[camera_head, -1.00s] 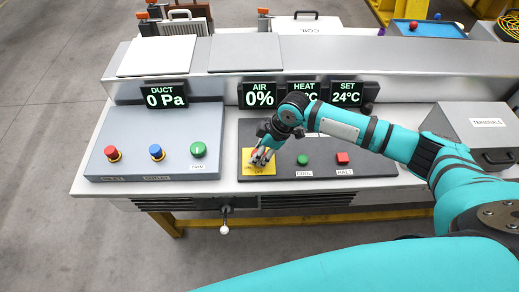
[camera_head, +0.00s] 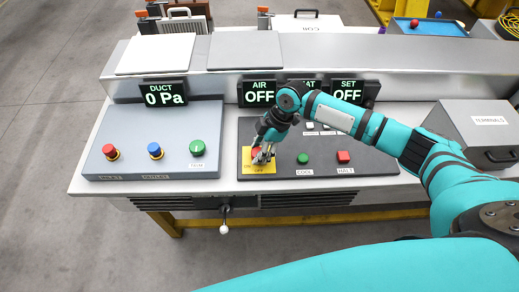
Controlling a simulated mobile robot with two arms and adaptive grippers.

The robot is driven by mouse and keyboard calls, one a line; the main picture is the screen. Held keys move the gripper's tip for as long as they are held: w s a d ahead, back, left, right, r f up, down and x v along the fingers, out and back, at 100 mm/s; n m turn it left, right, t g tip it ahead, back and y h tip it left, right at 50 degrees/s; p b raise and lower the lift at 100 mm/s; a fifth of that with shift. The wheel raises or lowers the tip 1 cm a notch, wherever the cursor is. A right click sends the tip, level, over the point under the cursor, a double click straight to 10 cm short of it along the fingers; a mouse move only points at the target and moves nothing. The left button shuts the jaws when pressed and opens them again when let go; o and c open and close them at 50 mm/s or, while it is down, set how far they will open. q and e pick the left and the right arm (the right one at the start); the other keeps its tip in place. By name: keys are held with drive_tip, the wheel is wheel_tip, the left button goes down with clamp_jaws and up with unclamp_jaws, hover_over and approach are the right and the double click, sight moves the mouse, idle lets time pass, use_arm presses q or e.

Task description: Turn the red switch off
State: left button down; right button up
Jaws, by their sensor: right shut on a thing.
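The red switch (camera_head: 257,153) sits on a yellow plate (camera_head: 262,170) at the left end of the dark control panel (camera_head: 375,166). My right gripper (camera_head: 261,158) is shut on the switch, and its fingers hide much of it. The AIR display (camera_head: 259,94) reads OFF, and the SET display (camera_head: 347,91) reads OFF. The middle display is mostly covered by my right arm. My left gripper is not in view.
A green button (camera_head: 302,158) and a red square button (camera_head: 343,157) stand right of the yellow plate. A grey box (camera_head: 160,120) on the left holds red, blue and green buttons. A terminals box (camera_head: 478,135) stands at the right.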

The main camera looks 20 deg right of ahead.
drive_tip(key=o, duration=1.2)
drive_tip(key=v, duration=1.2)
drive_tip(key=shift+w+r, duration=0.1)
